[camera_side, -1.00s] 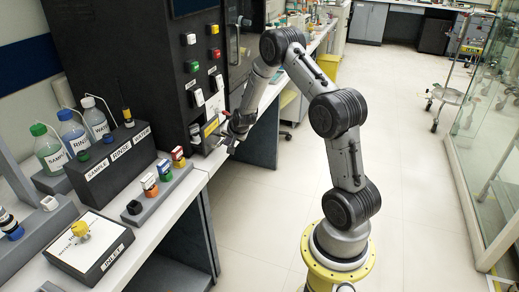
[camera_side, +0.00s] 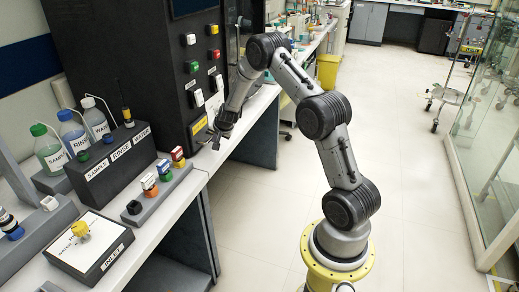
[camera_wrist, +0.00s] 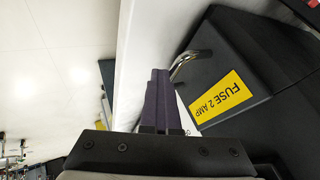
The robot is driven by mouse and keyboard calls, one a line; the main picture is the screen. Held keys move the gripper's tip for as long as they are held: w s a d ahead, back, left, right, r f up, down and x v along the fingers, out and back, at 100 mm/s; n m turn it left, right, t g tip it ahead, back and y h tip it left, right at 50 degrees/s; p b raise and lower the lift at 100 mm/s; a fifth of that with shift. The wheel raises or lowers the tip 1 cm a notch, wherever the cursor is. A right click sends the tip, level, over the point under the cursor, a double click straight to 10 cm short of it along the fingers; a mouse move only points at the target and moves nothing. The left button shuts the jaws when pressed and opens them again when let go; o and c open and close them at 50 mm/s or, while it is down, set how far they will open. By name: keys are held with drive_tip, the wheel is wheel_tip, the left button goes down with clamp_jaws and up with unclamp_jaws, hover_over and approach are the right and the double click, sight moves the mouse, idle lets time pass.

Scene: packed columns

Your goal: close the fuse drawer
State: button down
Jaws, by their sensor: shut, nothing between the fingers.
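The fuse drawer has a dark front with a yellow "FUSE 2 AMP" label (camera_wrist: 222,95) and a bent metal handle (camera_wrist: 188,62). In the side view its yellow label (camera_side: 199,125) shows low on the black cabinet, close to the cabinet face. I cannot tell whether a small gap is left around the drawer. My gripper (camera_side: 217,146) is just right of the drawer front in the side view. In the wrist view my gripper (camera_wrist: 160,74) is shut and empty, its fingertips beside the handle. I cannot tell whether they touch it.
The black cabinet (camera_side: 105,55) carries switches and coloured buttons above the drawer. Left along the bench stand labelled bottles (camera_side: 72,132), a grey rack with coloured caps (camera_side: 160,190) and an inlet box (camera_side: 88,246).

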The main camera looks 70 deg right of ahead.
drive_tip(key=shift+w+a, duration=0.1)
drive_tip(key=shift+w, duration=0.15)
